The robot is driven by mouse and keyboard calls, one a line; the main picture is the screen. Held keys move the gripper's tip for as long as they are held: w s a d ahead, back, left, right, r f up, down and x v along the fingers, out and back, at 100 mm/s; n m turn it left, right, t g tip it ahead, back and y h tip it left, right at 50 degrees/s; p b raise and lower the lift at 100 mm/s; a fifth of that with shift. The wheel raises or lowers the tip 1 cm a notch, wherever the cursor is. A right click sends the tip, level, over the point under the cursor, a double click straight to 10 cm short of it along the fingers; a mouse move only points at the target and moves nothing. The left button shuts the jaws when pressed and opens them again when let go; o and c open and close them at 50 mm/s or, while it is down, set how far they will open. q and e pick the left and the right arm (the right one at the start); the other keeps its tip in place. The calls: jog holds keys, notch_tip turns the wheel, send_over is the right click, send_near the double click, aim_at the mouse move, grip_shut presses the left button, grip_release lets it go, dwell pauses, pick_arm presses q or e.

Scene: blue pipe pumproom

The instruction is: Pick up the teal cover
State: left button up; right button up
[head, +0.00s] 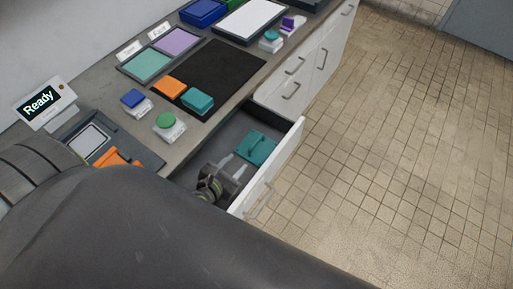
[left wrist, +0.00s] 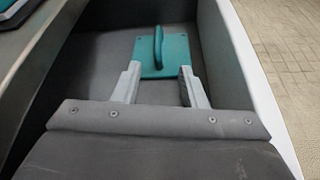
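The teal cover (head: 259,148) is a flat square plate with a raised handle, lying in the open drawer (head: 285,158). It also shows in the left wrist view (left wrist: 176,60), flat on the drawer floor with its handle standing up. My left gripper (head: 232,162) is inside the drawer, just to the near side of the cover. Its two light fingers are apart and empty, and in the left wrist view the gripper (left wrist: 157,78) points at the cover, with the handle ahead between the finger lines. My right gripper is not in view.
The drawer walls stand close around my left gripper. On the counter are a black mat (head: 212,76), an orange block (head: 168,88), a teal block (head: 197,100), a green-topped piece (head: 167,121) and a display reading "Ready" (head: 41,103). The tiled floor at right is clear.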

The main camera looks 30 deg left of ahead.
aim_at(254, 144)
pick_arm(q)
jog(key=x, duration=1)
jog(key=shift+w+a, duration=0.1)
jog(key=b+x, duration=0.1)
jog(key=x, duration=0.3)
jog(key=shift+a+f, duration=0.15)
jog(key=shift+f, duration=0.05)
jog(key=shift+w+f+b, duration=0.2)
jog(key=shift+w+b, duration=0.15)
jog(key=shift+w, duration=0.15)
jog(key=shift+c, duration=0.5)
grip_shut()
jog(key=shift+r, duration=0.1)
